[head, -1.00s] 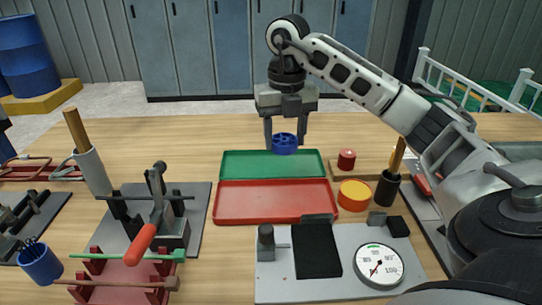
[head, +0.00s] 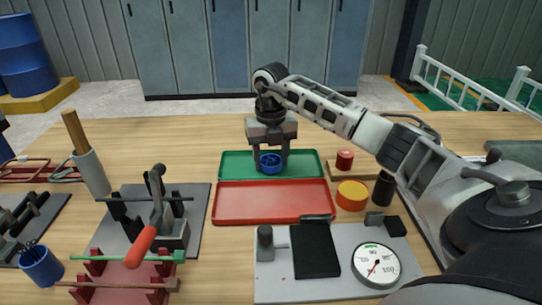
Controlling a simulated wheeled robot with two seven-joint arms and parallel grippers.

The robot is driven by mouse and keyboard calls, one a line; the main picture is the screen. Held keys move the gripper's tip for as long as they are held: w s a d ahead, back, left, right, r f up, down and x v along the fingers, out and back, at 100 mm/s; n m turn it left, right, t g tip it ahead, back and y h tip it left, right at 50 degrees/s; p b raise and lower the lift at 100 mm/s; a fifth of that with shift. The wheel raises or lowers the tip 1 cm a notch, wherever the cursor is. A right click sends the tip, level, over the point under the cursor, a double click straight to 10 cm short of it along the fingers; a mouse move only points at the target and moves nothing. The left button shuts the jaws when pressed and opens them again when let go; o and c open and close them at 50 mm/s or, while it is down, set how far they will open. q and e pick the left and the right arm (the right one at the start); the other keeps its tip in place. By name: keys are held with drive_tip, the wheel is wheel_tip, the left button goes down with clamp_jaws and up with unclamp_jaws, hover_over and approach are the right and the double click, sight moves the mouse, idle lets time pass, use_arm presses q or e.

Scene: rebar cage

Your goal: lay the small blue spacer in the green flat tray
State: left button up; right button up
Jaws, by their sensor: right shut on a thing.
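The small blue spacer (head: 270,164) is a round ring with spokes, held between the fingers of my right gripper (head: 270,160). My right gripper is shut on it and points down, over the green flat tray (head: 309,166). The spacer is low over the left middle of the tray; I cannot tell whether it touches the tray floor. The gripper hides part of the tray's back edge. My left gripper is not in view.
A red tray (head: 270,203) lies directly in front of the green one. A small red spool (head: 344,160) and an orange round piece (head: 352,195) are to the right. A grey plate with a dial gauge (head: 376,264) is in front, and a red-handled clamp (head: 145,243) is to the left.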

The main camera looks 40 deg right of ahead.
sight(271, 161)
drive_tip(key=shift+f, duration=0.1)
drive_tip(key=o, duration=0.5)
drive_tip(key=shift+f, duration=0.1)
drive_tip(key=o, duration=0.4)
drive_tip(key=shift+o, duration=0.2)
wheel_tip(271, 161, up, 12)
drive_tip(key=shift+r, duration=0.25)
